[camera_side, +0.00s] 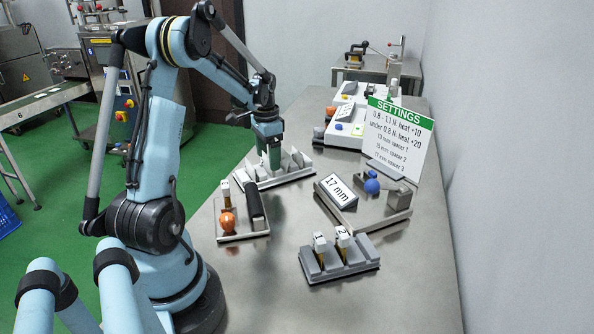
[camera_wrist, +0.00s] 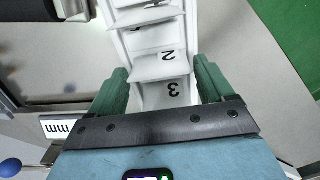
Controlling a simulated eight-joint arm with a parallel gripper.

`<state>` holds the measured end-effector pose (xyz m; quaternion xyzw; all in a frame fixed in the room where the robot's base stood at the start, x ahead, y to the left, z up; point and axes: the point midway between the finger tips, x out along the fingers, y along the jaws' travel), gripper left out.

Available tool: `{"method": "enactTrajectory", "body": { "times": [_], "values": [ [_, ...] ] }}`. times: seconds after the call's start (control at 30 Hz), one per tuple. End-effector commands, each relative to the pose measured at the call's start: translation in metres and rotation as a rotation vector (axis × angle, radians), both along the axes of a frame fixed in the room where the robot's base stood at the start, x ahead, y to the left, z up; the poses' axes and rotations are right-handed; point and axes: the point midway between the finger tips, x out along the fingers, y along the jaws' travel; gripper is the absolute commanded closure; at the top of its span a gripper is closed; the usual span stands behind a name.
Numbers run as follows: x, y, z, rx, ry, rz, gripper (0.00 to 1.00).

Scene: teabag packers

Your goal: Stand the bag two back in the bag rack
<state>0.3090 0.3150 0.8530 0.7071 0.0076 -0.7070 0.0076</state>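The bag rack (camera_side: 262,184) is a long pale rack with upright, wedge-like pale pieces, near the middle of the table in the side view. In the wrist view the rack (camera_wrist: 150,95) runs between my fingers, with the numbers 2 and 3 printed on it. A flat white piece (camera_wrist: 160,72) crosses it between the 2 and the 3. I cannot tell which piece is bag two, or which are bags and which dividers. My gripper (camera_side: 273,165) points down over the rack. In the wrist view its green fingers (camera_wrist: 162,82) are wide apart on either side of the rack, seemingly empty.
A tray with an orange ball (camera_side: 227,222) stands in front of the rack. A grey holder (camera_side: 340,268) with pieces 1 and 2 is at the front. A 17 mm display (camera_side: 339,190), a blue ball (camera_side: 371,187) and a SETTINGS sign (camera_side: 398,135) are to the right.

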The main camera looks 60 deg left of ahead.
Motion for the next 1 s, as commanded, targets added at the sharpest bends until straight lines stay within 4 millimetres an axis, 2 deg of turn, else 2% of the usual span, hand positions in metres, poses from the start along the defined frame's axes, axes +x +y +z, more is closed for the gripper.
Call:
{"method": "enactTrajectory", "body": {
  "times": [0.03,0.1,0.47,0.67,1.0],
  "values": [
    [0.0,0.0,0.0,0.0,0.0,0.0,0.1],
    [0.0,0.0,0.0,0.0,0.0,0.0,0.02],
    [0.0,0.0,0.005,0.0,0.0,0.0,0.02],
    [0.0,0.0,0.031,0.0,0.0,0.0,0.02],
    [0.0,0.0,0.094,0.0,0.0,0.0,0.02]
  ]
}}
